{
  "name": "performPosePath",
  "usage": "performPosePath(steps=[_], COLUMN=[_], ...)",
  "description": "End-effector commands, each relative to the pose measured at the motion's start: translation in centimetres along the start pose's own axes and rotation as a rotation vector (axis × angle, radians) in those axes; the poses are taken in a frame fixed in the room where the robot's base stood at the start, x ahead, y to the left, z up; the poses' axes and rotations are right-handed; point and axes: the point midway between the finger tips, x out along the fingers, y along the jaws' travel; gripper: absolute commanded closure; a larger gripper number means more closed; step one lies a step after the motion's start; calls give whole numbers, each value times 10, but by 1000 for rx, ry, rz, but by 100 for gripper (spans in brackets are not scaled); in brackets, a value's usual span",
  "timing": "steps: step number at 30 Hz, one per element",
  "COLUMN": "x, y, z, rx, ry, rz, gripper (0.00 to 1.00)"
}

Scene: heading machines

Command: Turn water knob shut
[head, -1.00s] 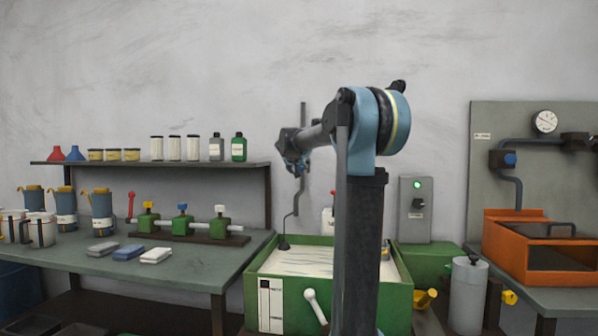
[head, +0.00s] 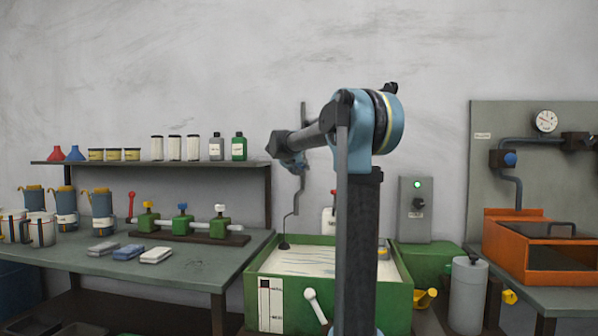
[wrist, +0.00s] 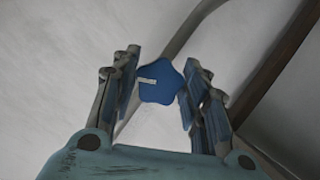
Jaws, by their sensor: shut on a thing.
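A blue five-lobed knob (wrist: 162,84) with a small white mark on its face shows in the wrist view. My gripper (wrist: 159,73) has its fingers on either side of it and is shut on it. A grey pipe runs behind the knob. In the head view, my gripper (head: 294,164) is at the upright pipe (head: 303,125) against the wall, above the green tank (head: 345,307). The knob itself is hidden there by my gripper and wrist.
The wall shelf (head: 215,164) with bottles ends close to the left of my gripper. A grey switch box (head: 416,225) with a green light hangs to the right. The orange machine (head: 525,262) and its pipe panel stand farther right. The upper wall is bare.

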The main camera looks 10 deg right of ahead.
Motion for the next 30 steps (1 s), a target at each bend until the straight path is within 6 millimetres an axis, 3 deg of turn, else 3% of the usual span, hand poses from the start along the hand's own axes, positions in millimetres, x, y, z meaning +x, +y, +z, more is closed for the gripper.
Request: performPosePath(steps=[30], x=[0], y=[-5], z=[0], rx=[-866], ry=[5], rz=[355], gripper=[83])
